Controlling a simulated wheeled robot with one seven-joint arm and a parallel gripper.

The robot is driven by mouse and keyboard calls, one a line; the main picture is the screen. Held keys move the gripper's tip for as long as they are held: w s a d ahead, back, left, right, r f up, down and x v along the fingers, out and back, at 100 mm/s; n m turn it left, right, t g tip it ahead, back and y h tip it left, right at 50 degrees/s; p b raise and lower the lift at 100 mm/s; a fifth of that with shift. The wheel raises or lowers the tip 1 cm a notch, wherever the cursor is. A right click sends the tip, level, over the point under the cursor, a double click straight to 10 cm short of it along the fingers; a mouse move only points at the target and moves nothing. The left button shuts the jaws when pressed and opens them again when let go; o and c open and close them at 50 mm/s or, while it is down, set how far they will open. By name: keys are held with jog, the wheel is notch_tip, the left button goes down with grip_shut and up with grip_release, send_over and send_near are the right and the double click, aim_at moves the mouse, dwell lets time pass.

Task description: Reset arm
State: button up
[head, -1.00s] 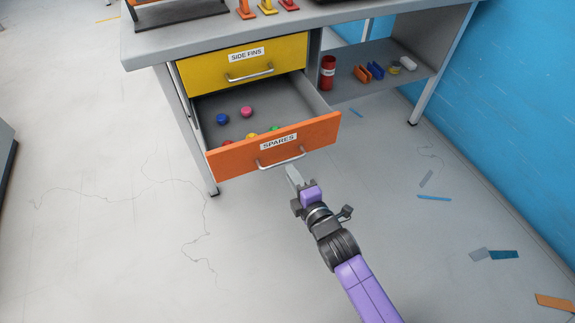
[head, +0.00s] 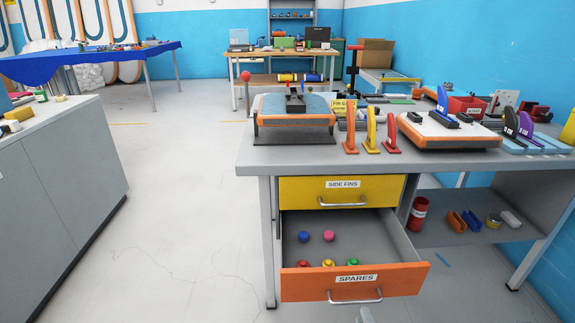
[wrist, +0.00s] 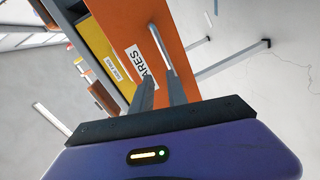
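The orange drawer labelled SPARES (head: 310,290) is pulled open under the grey workbench. Several coloured knobs lie in it, among them a blue one (head: 303,236) and a pink one (head: 328,235). The drawer's metal handle (head: 355,298) also shows in the wrist view (wrist: 159,45). My gripper (wrist: 161,82) has its two fingers apart with nothing between them, pointing towards the orange front, with the handle just beyond the tips. In the head view only a grey tip (head: 366,315) shows at the bottom edge; the rest of my arm is out of frame.
The yellow SIDE FINS drawer (head: 343,190) above is shut. The bench top (head: 260,158) holds boards and upright fins. A right-hand shelf (head: 455,232) holds a red can and small parts. A grey cabinet (head: 70,170) stands left; the floor (head: 190,220) between is clear.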

jog(key=s+r+m, duration=0.5)
jog(key=s, duration=0.7)
jog(key=s+r+m+g, duration=0.1)
jog(key=s+r+m, duration=0.35)
jog(key=s, duration=0.85)
jog(key=s+r+m, duration=0.4)
jog(key=s+m, duration=0.2)
jog(key=s, duration=0.6)
notch_tip(320, 180, up, 16)
jog(key=p, duration=1.6)
jog(key=shift+s+d, duration=0.15)
jog(key=shift+s, duration=0.05)
